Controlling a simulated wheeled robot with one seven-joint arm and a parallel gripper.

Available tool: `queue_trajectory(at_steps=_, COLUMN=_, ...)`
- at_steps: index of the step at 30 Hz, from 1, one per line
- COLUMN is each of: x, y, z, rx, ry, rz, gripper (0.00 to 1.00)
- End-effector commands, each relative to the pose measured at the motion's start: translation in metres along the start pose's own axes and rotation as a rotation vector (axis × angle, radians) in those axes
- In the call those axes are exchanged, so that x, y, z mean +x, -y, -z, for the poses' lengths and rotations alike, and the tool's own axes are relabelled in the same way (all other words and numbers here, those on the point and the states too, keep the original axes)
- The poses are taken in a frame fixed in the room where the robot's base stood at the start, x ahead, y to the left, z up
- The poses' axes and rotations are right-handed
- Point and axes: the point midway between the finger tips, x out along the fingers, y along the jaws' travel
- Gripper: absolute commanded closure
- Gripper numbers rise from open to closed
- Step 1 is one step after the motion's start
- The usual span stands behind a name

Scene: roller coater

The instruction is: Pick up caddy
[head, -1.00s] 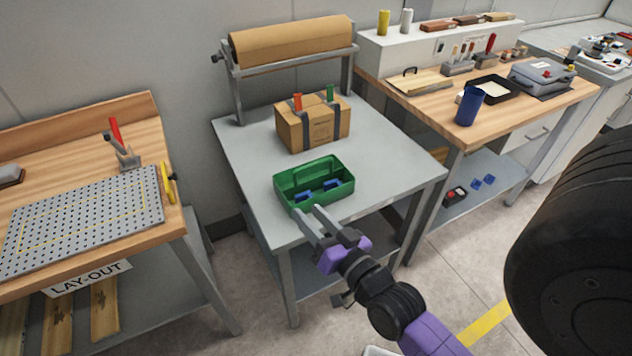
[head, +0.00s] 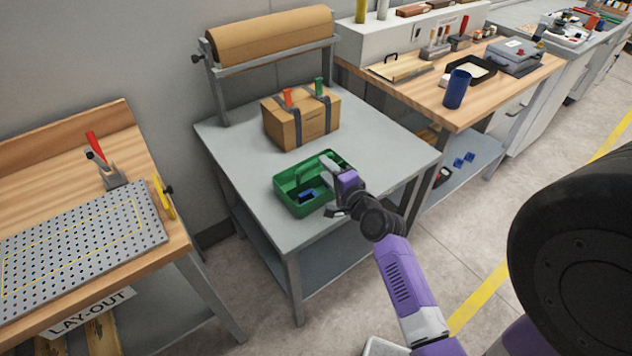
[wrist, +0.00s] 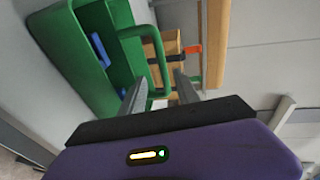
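The green caddy (head: 288,202) sits on the grey metal table, with blue items inside it (head: 308,194). My gripper (head: 328,166) is over the right part of the caddy and hides part of it in the head view. In the wrist view the caddy (wrist: 62,38) fills the upper left, and its looped handle (wrist: 160,60) reaches toward the space between my fingers (wrist: 160,88). The fingers are apart, so the gripper is open. I cannot tell whether either finger touches the handle.
A strapped cardboard box (head: 300,120) stands behind the caddy on the grey table (head: 240,150). A brown paper roll (head: 270,36) is on a stand at the back. A wooden bench (head: 520,85) with a blue cup (head: 457,89) is to the right. The table's front-left top is clear.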

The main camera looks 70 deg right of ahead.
Motion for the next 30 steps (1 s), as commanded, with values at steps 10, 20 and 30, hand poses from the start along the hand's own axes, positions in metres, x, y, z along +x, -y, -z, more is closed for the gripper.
queue_trajectory(at_steps=10, x=0.029, y=0.003, z=-0.001, rx=0.008, ry=0.0, rz=0.0, gripper=0.62)
queue_trajectory(at_steps=20, x=0.071, y=0.006, z=-0.006, rx=0.007, ry=0.0, rz=0.0, gripper=0.62)
queue_trajectory(at_steps=30, x=0.078, y=0.006, z=-0.006, rx=0.006, ry=0.0, rz=0.0, gripper=0.62)
